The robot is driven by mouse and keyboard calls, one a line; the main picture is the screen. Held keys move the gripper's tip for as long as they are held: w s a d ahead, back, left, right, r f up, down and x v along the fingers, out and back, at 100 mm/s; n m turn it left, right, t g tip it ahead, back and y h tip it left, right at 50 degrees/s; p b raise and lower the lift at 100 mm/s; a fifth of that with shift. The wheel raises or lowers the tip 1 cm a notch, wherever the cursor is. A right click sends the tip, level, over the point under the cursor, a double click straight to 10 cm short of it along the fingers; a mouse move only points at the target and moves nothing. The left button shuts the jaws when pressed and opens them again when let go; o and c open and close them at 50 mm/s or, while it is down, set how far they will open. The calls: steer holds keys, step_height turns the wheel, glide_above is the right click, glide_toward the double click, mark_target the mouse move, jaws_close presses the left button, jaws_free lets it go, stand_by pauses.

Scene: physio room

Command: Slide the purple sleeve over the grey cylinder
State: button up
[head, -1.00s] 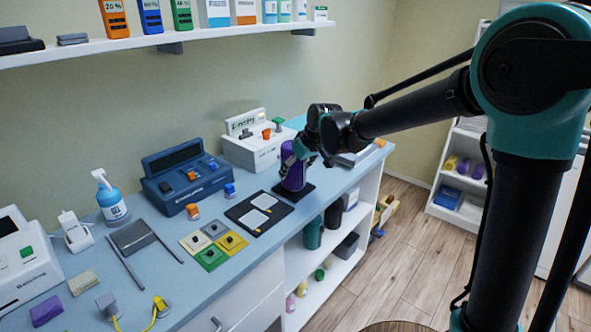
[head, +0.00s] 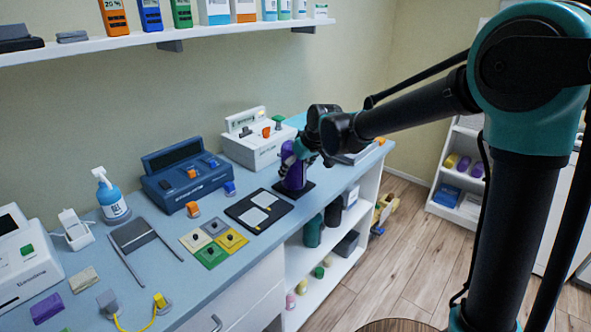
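The purple sleeve (head: 293,176) stands upright over a dark square base plate (head: 306,188) near the right end of the blue counter. My gripper (head: 291,158) is at the upper part of the sleeve, with its fingers down around it. I cannot tell from this distance whether the fingers press on the sleeve or stand apart from it. The grey cylinder is not visible; the sleeve and my gripper cover the place above the base plate.
A black tray with two white pads (head: 243,222) lies left of the sleeve. A blue device (head: 189,190) and a white device (head: 261,150) stand behind. Coloured squares (head: 211,257) lie nearer the front edge. Shelves (head: 299,262) open below the counter.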

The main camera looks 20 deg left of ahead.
steer(key=shift+o, duration=1.4)
steer(key=v, duration=1.2)
steer(key=d+f+m+h, duration=0.1)
steer(key=d+f+m, duration=0.3)
steer(key=d, duration=0.9)
steer(key=s+d+f+m+h, duration=0.1)
steer(key=s+d+f+m, duration=0.1)
steer(key=s+d+f, duration=0.3)
steer(key=s+d+f+m+h, duration=0.1)
steer(key=s+d+f, duration=0.4)
steer(key=d, duration=0.8)
steer(key=s+d+f+m+h, duration=0.2)
steer(key=s+d+f+m, duration=0.2)
steer(key=d+f, duration=0.3)
steer(key=shift+s+d+f+t, duration=0.4)
steer(key=shift+s+d, duration=0.25)
steer(key=shift+d, duration=0.55)
steer(key=shift+r, duration=0.1)
